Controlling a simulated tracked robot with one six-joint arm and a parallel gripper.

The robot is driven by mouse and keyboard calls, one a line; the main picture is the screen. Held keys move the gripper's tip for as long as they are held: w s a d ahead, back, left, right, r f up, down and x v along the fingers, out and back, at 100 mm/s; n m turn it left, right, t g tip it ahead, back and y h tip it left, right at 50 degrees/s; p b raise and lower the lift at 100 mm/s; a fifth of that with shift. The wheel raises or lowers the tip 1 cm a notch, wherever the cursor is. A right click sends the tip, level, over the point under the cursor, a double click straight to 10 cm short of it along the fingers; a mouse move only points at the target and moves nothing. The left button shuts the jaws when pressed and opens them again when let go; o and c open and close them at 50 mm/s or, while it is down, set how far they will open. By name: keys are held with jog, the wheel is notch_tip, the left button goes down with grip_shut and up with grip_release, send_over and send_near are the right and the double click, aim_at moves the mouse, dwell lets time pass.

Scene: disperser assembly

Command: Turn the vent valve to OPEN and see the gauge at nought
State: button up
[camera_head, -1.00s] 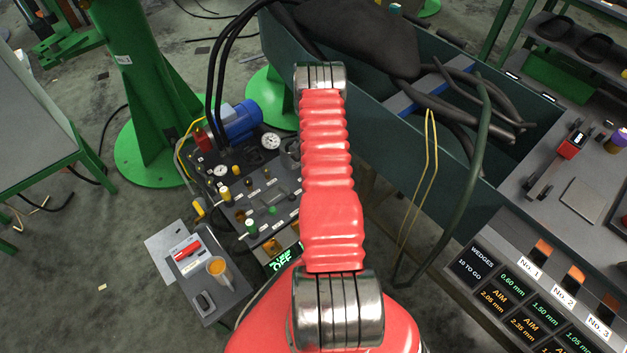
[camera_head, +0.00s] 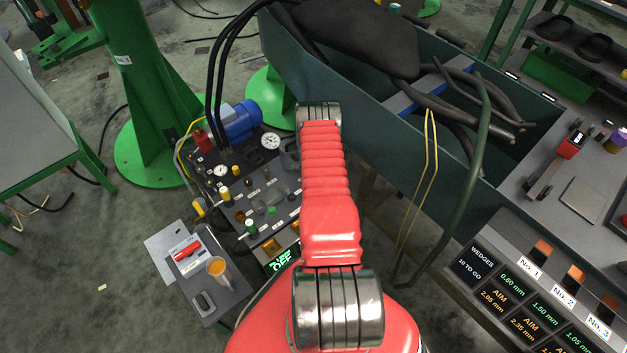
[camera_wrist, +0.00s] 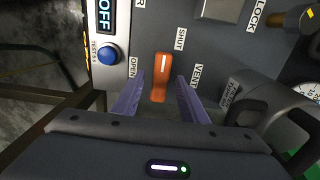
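The vent valve (camera_wrist: 160,84) is an orange lever in the wrist view with a white line along it, pointing up the picture. The word SHUT is above and right of its tip, OPEN to its left and VENT to its right. My gripper (camera_wrist: 161,77) is open, with a purple finger on each side of the lever; gaps show on both sides. In the head view my arm hides the gripper and the valve. A white round gauge (camera_head: 270,141) stands on the panel there; its reading is too small to tell. A gauge (camera_wrist: 312,91) is cut off in the wrist view.
A blue button (camera_wrist: 108,54) and an OFF display (camera_wrist: 105,14) are left of the valve. A dark rounded handle-like part (camera_wrist: 262,108) is close on the right. The panel (camera_head: 235,193) carries several knobs and a second gauge (camera_head: 220,170). A green trough (camera_head: 340,110) stands behind my arm.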

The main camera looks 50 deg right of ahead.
jog(key=shift+f, duration=0.4)
jog(key=shift+c, duration=0.5)
grip_shut()
jog(key=shift+s+d, duration=0.15)
jog(key=shift+d, duration=0.1)
jog(key=shift+a, duration=0.2)
